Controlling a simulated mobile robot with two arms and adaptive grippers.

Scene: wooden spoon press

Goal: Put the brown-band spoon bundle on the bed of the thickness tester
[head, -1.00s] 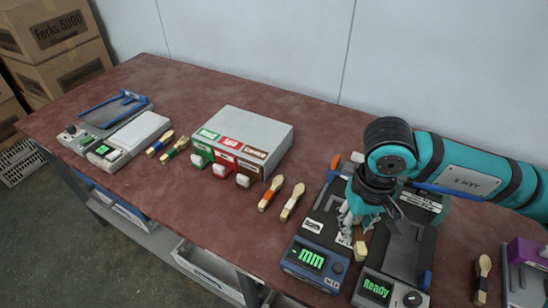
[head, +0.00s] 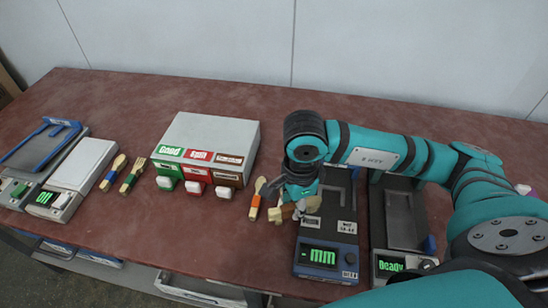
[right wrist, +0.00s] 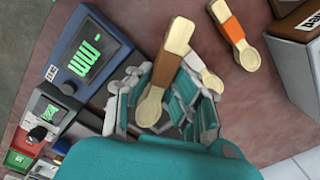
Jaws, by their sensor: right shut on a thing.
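My right gripper (head: 296,205) is shut on the brown-band spoon bundle, just left of the thickness tester. In the right wrist view the bundle (right wrist: 167,70) lies between the fingers (right wrist: 160,102), brown band in the middle, one wide end towards the palm. In the head view only a pale wooden end (head: 274,215) shows clearly; its band is hidden. The thickness tester (head: 328,232) has a blue front and a green "mm" display, which also shows in the right wrist view (right wrist: 88,48). Its dark bed (head: 340,184) is partly covered by my gripper and arm. My left gripper is out of view.
An orange-band bundle (head: 255,199) lies left of my gripper. A pale-band bundle (right wrist: 206,76) lies close beyond the held one. A grey box (head: 215,135) with green, red and brown fronts stands left. A "Ready" device (head: 402,225) stands right of the tester.

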